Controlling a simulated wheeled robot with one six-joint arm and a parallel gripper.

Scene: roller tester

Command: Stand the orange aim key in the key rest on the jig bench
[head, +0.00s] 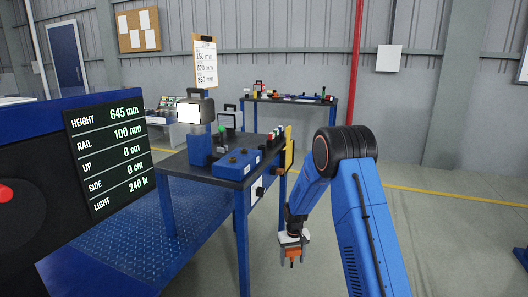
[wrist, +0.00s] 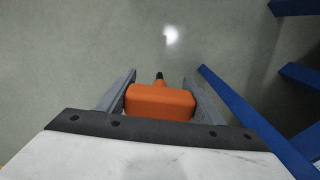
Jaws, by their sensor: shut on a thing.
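My gripper (head: 291,256) hangs low over the floor, in front of and to the right of the near bench. It is shut on the orange aim key (head: 292,251). In the wrist view the key's orange block handle (wrist: 160,101) sits between the two grey fingers, and its dark narrow tip points away from the wrist. The jig bench appears to be the near dark-topped bench (head: 226,178) with blue legs. On it is a blue box (head: 237,164) with dark knobs or holes on top. I cannot tell which part is the key rest.
A display panel (head: 108,152) is at the left. A second bench (head: 290,99) stands by the wall. Blue bars (wrist: 262,130) show in the wrist view.

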